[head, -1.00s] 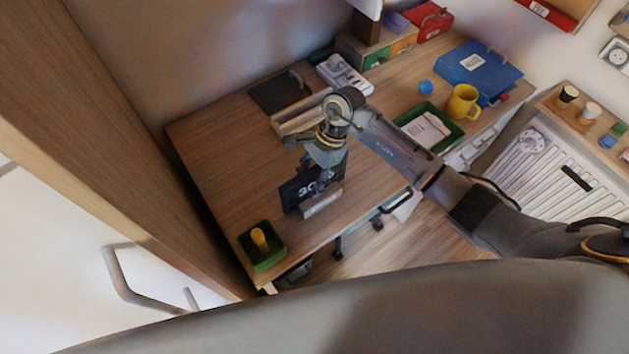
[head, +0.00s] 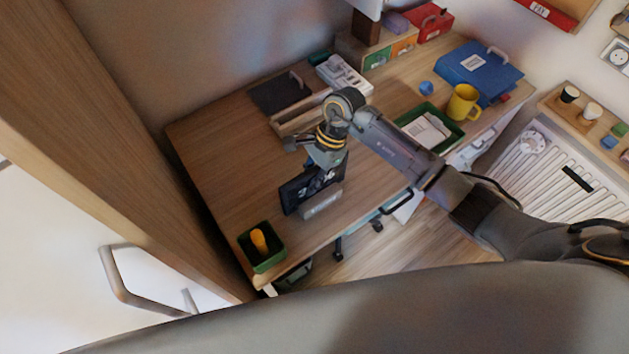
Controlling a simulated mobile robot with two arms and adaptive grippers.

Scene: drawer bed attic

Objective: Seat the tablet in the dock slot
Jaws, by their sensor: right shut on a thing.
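The tablet (head: 299,192) is a dark slab with white figures on its screen, standing near upright toward the front of the wooden desk. The dock (head: 322,202) is a low grey block right at the tablet's lower edge. My right gripper (head: 328,166) is above them, pointing down, and is shut on the tablet's upper part. The gripper and wrist hide part of the tablet. I cannot tell whether the tablet's bottom edge is inside the slot or just behind the dock. My left gripper is out of view.
A green bin (head: 264,252) with a yellow object stands at the desk's front left corner. A wooden tray (head: 294,120) lies behind my arm. A green tray (head: 448,128), yellow mug (head: 463,103) and blue folder (head: 480,74) are at the right. The desk's left part is clear.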

